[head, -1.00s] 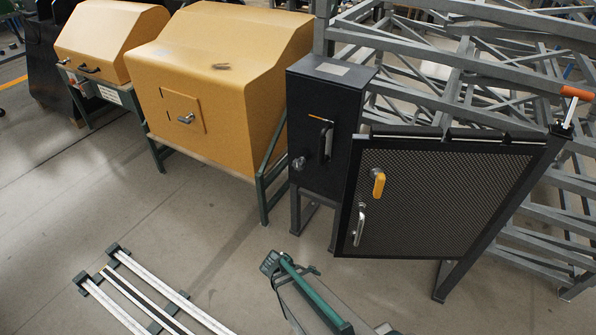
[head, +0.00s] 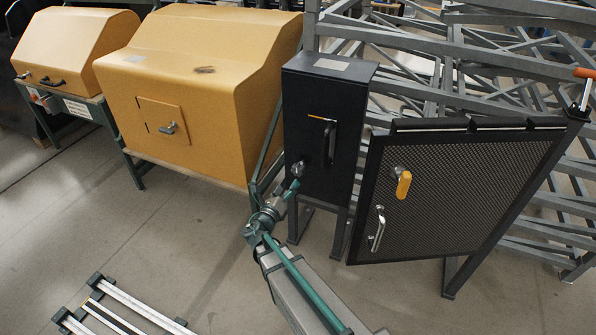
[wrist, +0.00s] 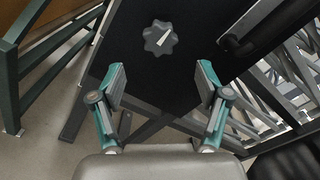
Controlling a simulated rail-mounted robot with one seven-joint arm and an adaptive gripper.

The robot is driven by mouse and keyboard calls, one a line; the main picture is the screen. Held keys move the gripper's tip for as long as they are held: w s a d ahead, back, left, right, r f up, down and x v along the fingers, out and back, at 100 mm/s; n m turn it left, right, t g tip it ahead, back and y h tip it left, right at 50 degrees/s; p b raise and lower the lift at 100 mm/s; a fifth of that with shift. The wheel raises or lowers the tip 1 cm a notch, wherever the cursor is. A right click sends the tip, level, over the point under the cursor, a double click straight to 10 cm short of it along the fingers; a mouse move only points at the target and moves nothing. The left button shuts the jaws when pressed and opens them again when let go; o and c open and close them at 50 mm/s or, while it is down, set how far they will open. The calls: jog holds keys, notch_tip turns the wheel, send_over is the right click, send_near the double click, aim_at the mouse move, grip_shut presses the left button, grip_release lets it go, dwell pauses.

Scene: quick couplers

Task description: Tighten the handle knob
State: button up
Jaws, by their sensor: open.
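The lobed grey knob (wrist: 161,38) with a pale pointer mark sits on the front of the black cabinet (wrist: 185,85). In the head view the knob (head: 298,168) is at the cabinet's lower left, beside a dark bar handle (head: 329,143). My gripper (wrist: 162,82) is open and empty, its two teal-edged fingers apart. In the wrist view the knob lies ahead of the fingertips, roughly centred between them and not between the pads. In the head view my gripper (head: 291,188) is just below the knob; whether it touches is hard to tell.
A mesh door panel (head: 460,190) with a yellow handle (head: 403,183) and a metal pull stands right of the cabinet. A yellow machine housing (head: 190,80) stands left. A green frame (wrist: 20,60) is at the wrist view's left. Open floor (head: 190,230) lies in front.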

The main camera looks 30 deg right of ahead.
aim_at(297, 172)
jog(key=x, duration=1)
jog(key=shift+b, duration=0.3)
jog(key=c, duration=1.2)
